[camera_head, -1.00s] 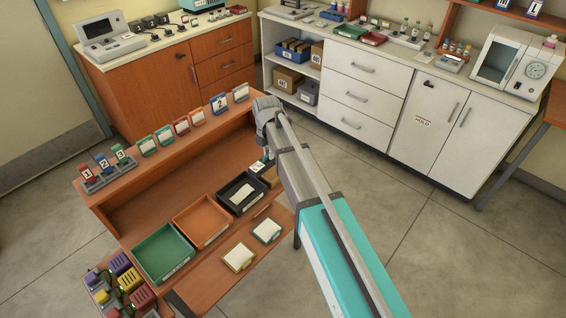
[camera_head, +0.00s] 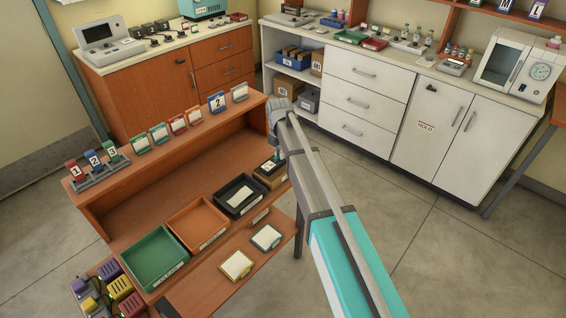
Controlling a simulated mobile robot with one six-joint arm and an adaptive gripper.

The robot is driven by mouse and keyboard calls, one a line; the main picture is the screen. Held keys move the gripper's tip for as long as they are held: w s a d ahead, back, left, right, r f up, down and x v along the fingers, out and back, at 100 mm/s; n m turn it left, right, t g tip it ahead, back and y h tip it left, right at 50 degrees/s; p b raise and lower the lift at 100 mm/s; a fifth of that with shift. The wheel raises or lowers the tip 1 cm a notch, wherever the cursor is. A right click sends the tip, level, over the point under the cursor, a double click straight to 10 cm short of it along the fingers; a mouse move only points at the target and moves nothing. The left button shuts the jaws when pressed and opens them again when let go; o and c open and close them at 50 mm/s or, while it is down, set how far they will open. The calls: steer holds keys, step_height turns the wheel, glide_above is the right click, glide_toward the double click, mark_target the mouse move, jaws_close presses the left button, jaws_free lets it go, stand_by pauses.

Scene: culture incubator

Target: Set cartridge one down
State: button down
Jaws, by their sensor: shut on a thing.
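My gripper (camera_head: 274,158) is low at the right end of the wooden bench, mostly hidden behind my own arm. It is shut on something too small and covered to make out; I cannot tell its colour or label. Just under it is a brown box (camera_head: 268,178) with a light label; I cannot tell whether they touch. A red piece marked 1 (camera_head: 74,170) stands upright in a grey rack (camera_head: 98,178) on the bench's upper shelf, beside a blue 2 (camera_head: 93,160) and a green 3 (camera_head: 112,150).
Black (camera_head: 226,206), orange (camera_head: 176,224) and green (camera_head: 130,262) trays line the bench. Yellow-edged (camera_head: 237,265) and teal-edged (camera_head: 266,238) pads lie in front. Several cards stand on the upper shelf, including a blue 2 (camera_head: 217,102). White cabinets (camera_head: 365,95) stand behind.

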steer(key=shift+w+d+f+b, duration=0.1)
steer(key=shift+w+f+b, duration=0.1)
steer(key=shift+f+b, duration=0.25)
steer(key=shift+w+d+f+b, duration=0.1)
steer(key=shift+w+f+b, duration=0.1)
steer(key=shift+f+b, duration=1.35)
steer(key=shift+f, duration=0.1)
steer(key=c, duration=0.7)
jaws_free()
step_height(320, 180, up, 12)
steer(key=p, duration=1.2)
